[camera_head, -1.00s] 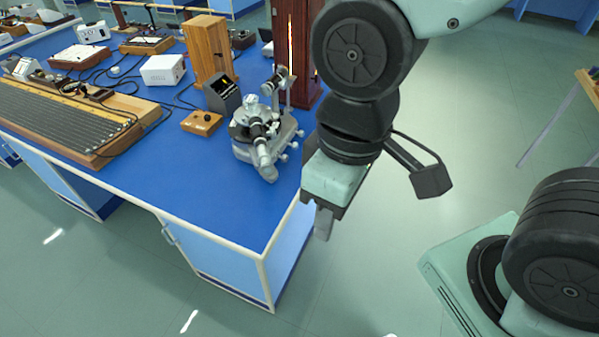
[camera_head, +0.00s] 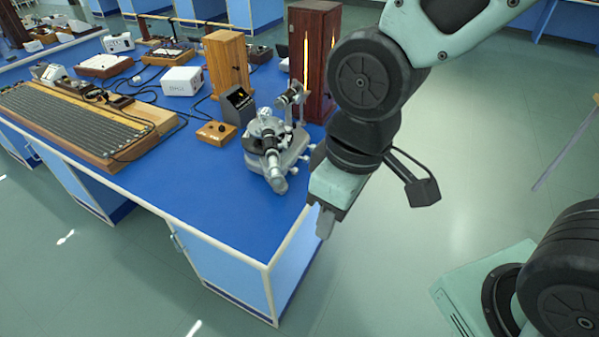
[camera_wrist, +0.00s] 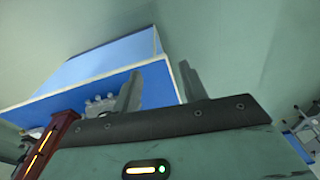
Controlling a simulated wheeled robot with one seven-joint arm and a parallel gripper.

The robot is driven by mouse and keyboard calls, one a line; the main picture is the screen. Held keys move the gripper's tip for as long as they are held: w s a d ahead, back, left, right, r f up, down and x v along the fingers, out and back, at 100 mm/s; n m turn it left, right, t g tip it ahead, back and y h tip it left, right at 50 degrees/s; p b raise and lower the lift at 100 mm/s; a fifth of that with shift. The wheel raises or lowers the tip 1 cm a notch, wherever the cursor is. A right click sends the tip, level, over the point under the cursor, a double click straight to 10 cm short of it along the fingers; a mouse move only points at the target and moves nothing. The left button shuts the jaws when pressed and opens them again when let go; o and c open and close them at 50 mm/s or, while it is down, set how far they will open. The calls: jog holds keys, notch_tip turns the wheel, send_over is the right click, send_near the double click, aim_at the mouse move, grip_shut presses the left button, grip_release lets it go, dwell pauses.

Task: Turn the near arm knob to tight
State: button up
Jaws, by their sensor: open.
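The grey spectrometer (camera_head: 272,147) stands on the blue bench top near its right end, with its telescope arm pointing toward the front. Small knobs stick out on its right side; I cannot tell which one is the near arm knob. My gripper (camera_head: 325,222) hangs just off the bench's right edge, right of and in front of the spectrometer, apart from it. In the wrist view my gripper (camera_wrist: 158,85) shows two fingers spread apart with nothing between them. Part of the spectrometer (camera_wrist: 100,106) shows left of the fingers there, small and partly hidden.
A dark red lamp housing (camera_head: 318,60) stands behind the spectrometer. A wooden cabinet (camera_head: 226,65), a small wooden box (camera_head: 216,133) and a white box (camera_head: 183,81) are to the left. The bench front (camera_head: 215,220) is clear; open floor lies to the right.

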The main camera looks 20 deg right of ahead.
jog(key=w+d+f+n+t+y+b, duration=0.1)
jog(key=w+d+f, duration=0.1)
jog(key=w+f, duration=0.35)
jog(key=w+d+f+t+b, duration=0.1)
jog(key=w+d+f+t, duration=0.15)
jog(key=w, duration=0.65)
jog(key=n+t+y+b, duration=0.1)
jog(key=t+y, duration=0.2)
jog(key=t, duration=0.1)
send_near(297, 171)
jog(key=p+x, duration=0.2)
jog(key=x, duration=0.6)
jog(key=shift+f+p, duration=0.1)
jog(key=shift+p, duration=0.2)
grip_shut()
